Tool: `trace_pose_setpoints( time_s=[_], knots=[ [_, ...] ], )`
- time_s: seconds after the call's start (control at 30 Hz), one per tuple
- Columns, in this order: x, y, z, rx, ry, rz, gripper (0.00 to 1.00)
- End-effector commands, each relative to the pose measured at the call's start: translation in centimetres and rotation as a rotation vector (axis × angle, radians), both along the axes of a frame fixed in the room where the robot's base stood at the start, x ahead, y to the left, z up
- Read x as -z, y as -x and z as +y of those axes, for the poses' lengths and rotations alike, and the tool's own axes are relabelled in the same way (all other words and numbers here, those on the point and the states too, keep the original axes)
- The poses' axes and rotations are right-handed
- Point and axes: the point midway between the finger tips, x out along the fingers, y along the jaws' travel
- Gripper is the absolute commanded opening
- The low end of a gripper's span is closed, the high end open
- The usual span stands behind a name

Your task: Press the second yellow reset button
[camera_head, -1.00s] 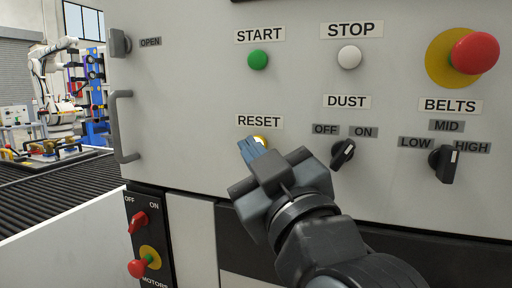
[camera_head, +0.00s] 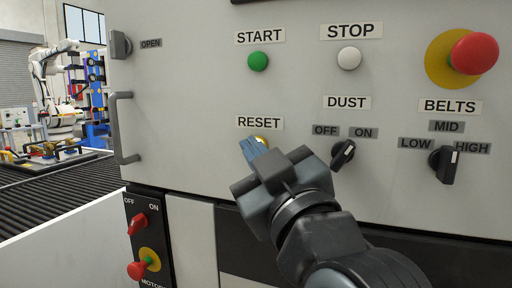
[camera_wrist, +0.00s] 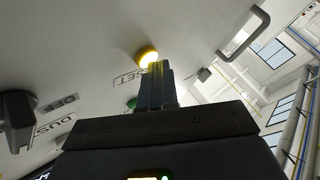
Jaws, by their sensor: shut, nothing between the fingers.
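The yellow reset button (camera_head: 262,139) sits under the RESET label (camera_head: 259,123) on the grey panel and is mostly hidden behind my gripper. My gripper (camera_head: 249,145) is shut and empty, its blue fingertips right at the button. In the wrist view the yellow button (camera_wrist: 148,54) shows just beyond the closed fingertips (camera_wrist: 155,66), which overlap its lower edge in the picture. I cannot tell whether they touch it or whether it is pressed in. Only one RESET label and one yellow reset button are in view.
Nearby are a green START button (camera_head: 258,61), a white STOP button (camera_head: 349,57), the DUST knob (camera_head: 343,154), the BELTS knob (camera_head: 446,164) and a red emergency button (camera_head: 474,53). A handle (camera_head: 122,128) sticks out at left. A red MOTORS button (camera_head: 137,270) is lower left.

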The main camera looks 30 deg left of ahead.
Motion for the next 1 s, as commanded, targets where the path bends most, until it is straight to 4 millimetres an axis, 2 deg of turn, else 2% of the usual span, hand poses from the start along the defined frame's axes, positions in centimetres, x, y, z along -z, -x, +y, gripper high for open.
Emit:
trace_pose_setpoints(
  time_s=[0.53,1.0],
  knots=[
    [0.0,-0.2,0.0,0.000,0.001,0.001,0.00],
    [0.1,1.5,-0.4,0.000,0.001,0.001,0.00]
  ],
)
